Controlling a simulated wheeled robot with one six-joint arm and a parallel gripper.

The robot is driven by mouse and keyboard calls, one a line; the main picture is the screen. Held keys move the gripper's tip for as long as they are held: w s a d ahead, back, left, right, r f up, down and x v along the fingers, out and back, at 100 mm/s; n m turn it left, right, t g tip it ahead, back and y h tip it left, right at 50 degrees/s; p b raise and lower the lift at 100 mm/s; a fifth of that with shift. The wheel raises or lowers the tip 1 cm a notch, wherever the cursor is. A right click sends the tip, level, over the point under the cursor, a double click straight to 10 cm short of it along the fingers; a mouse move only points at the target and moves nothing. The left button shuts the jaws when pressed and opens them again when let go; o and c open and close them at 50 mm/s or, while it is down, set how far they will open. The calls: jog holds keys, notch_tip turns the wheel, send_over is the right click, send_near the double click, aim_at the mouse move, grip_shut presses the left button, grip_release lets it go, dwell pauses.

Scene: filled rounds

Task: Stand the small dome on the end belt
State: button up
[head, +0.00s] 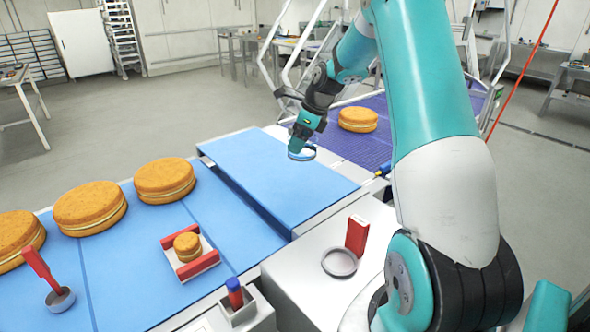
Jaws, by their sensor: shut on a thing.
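My gripper (301,147) is low over the raised blue belt (270,185), near its far right edge. It is shut on a small round, pale-rimmed thing (301,155) that looks like the small dome, partly hidden by the fingers. It seems upright; I cannot tell whether it touches the belt. A purple belt (345,146) lies beyond, carrying one large filled round (358,119). I cannot tell from the picture which belt is the end belt. A small filled round (187,245) sits in a red-sided holder (203,270) on the nearer blue belt.
Large filled rounds (165,180) line the nearer blue belt (140,245). A red-handled tool (40,267) stands at the left. A grey ring (340,262) and a red block (357,236) stand on the white top. The raised blue belt is otherwise clear.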

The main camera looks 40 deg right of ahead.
notch_tip(320, 180, down, 11)
jog(key=shift+s+r+p, duration=0.1)
jog(key=shift+p, duration=0.7)
jog(key=o, duration=0.7)
jog(key=b+v, duration=0.2)
jog(key=v, duration=1)
jog(key=s+a+r+n, duration=0.25)
jog(key=a+n, duration=0.25)
jog(key=a, duration=0.3)
jog(key=s+a+r+n+g+y, duration=0.1)
jog(key=a+r+n, duration=0.2)
jog(key=a+n, duration=0.45)
jog(key=s+a+r+n, duration=0.15)
jog(key=a+n, duration=0.25)
jog(key=a, duration=0.5)
jog(key=s+a+n+g, duration=0.1)
jog(key=s+a+n, duration=0.4)
jog(key=s+n, duration=0.1)
jog(key=s+a+r+n, duration=0.1)
jog(key=s+a+n, duration=0.4)
jog(key=s+n, duration=0.2)
jog(key=s+a+r+n+g, duration=0.1)
jog(key=s+a+n, duration=0.4)
jog(key=s+n, duration=0.2)
jog(key=shift+a+g+y, duration=0.2)
jog(key=shift+g+y, duration=0.1)
jog(key=shift+y, duration=0.1)
